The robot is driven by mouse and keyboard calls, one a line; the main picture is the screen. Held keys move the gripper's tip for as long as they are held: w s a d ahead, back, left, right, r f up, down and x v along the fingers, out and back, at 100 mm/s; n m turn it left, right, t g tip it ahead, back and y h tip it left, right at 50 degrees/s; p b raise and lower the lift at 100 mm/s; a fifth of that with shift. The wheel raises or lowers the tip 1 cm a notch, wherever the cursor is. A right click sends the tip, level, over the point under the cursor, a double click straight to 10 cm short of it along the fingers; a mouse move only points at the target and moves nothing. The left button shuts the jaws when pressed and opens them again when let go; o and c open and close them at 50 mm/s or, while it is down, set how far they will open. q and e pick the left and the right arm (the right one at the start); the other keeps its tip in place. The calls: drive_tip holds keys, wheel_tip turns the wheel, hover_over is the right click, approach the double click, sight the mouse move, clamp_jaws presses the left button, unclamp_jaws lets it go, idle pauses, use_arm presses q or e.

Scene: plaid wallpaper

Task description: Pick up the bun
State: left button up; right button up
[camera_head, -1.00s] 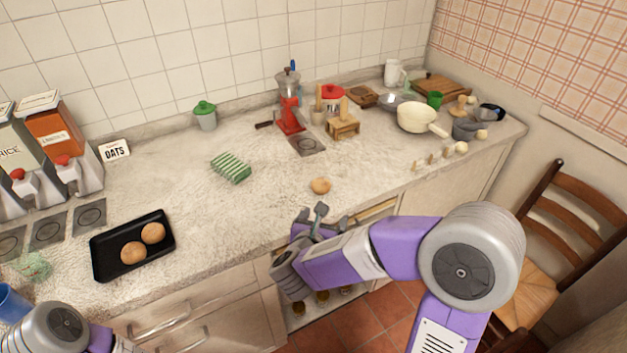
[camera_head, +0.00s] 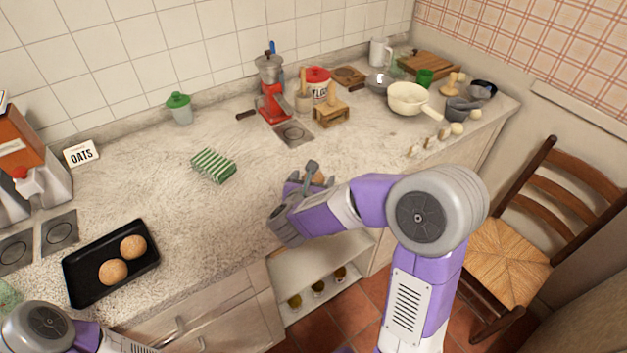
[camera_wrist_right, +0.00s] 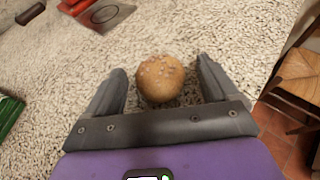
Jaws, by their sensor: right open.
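A round seeded bun (camera_wrist_right: 160,78) lies on the counter, between the tips of my open right gripper (camera_wrist_right: 162,85) in the right wrist view. A gap shows on each side of it, wider on the right. Two more buns, one at the back (camera_head: 133,247) and one at the front (camera_head: 113,272), sit on a black tray (camera_head: 85,293) at the left. My left arm shows at the bottom left, but its gripper is out of view.
A red grinder (camera_head: 273,103), a small wooden stand (camera_head: 331,113) and a cream pan (camera_head: 407,99) stand farther back. The counter around the bun is clear.

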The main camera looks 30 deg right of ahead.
drive_tip(key=c, duration=1.1)
